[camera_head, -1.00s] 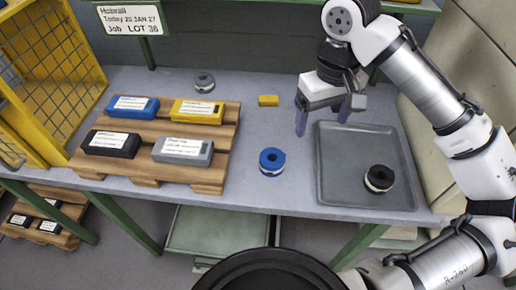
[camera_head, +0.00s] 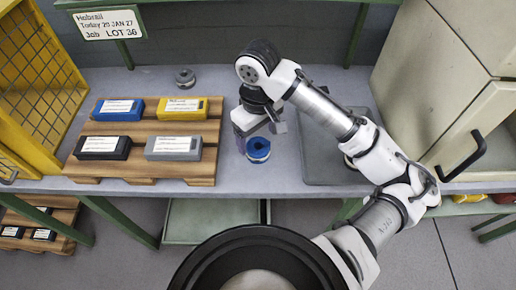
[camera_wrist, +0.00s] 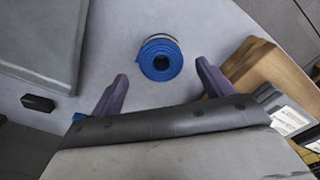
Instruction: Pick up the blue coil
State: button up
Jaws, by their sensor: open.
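The blue coil (camera_head: 258,149) stands on the grey bench, right of the wooden pallet. In the wrist view the blue coil (camera_wrist: 160,60) shows as a ring with a dark centre hole, ahead of the fingertips and roughly between them. My gripper (camera_head: 259,128) is above and just behind the coil in the head view. My gripper (camera_wrist: 160,80) is open in the wrist view, its two purple fingers apart with nothing between them. I see no contact with the coil.
The wooden pallet (camera_head: 140,181) carries blue, yellow, black and grey boxes. A grey tray (camera_head: 325,165) lies to the right, partly behind my arm. A grey coil (camera_head: 185,77) stands at the back. A cream cabinet (camera_head: 420,90) is on the right.

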aim_at(258, 146)
jog(key=shift+s+f, duration=0.15)
jog(key=shift+f, duration=2.15)
jog(key=shift+p, duration=0.3)
jog(key=c, duration=1.1)
jog(key=shift+r, duration=0.1)
